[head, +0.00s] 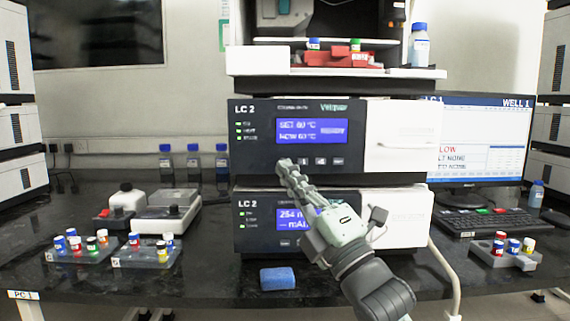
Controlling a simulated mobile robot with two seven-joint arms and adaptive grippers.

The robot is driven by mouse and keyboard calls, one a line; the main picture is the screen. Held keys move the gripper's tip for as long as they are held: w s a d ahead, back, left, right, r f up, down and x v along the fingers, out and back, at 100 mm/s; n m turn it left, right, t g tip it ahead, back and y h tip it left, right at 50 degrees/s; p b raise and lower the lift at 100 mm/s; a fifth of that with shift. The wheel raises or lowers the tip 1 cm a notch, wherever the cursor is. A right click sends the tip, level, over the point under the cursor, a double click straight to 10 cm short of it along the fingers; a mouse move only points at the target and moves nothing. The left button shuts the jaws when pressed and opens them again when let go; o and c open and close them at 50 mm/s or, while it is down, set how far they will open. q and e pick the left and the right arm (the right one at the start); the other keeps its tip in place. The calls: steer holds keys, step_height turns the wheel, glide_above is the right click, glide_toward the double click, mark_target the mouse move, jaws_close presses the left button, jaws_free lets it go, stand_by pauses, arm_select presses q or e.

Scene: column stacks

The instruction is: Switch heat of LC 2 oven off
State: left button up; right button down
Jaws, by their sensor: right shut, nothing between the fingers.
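The LC 2 oven (258,165) is the black-fronted module in the middle of the stack. Its blue display (312,130) seems to read SET 60 °C and NOW 63 °C, with a smaller word at the right. Green lights (239,131) are lit at its left, with labels too small to read surely. A row of small buttons (321,161) lies under the display. My right gripper (286,164) is shut and empty, its fingertips over the left end of this row, hiding what is there. I cannot tell if it touches the panel. My left gripper is not in view.
Below is another LC 2 module (258,215) showing 254 nm, partly hidden by my right arm. A blue sponge (278,278) lies in front. Vial racks (80,250) stand left, another vial rack (512,258) right. A monitor (480,140) and keyboard (490,222) stand right.

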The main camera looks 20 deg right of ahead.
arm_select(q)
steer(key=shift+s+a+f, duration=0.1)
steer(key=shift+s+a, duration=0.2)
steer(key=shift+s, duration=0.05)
arm_select(e)
steer(key=w, duration=0.3)
steer(key=shift+d, duration=0.4)
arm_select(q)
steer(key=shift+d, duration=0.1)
arm_select(e)
steer(key=shift+s, duration=0.1)
stand_by(0.4)
arm_select(q)
steer(key=shift+p, duration=0.3)
arm_select(e)
steer(key=shift+w+d, duration=0.1)
steer(key=shift+w, duration=0.35)
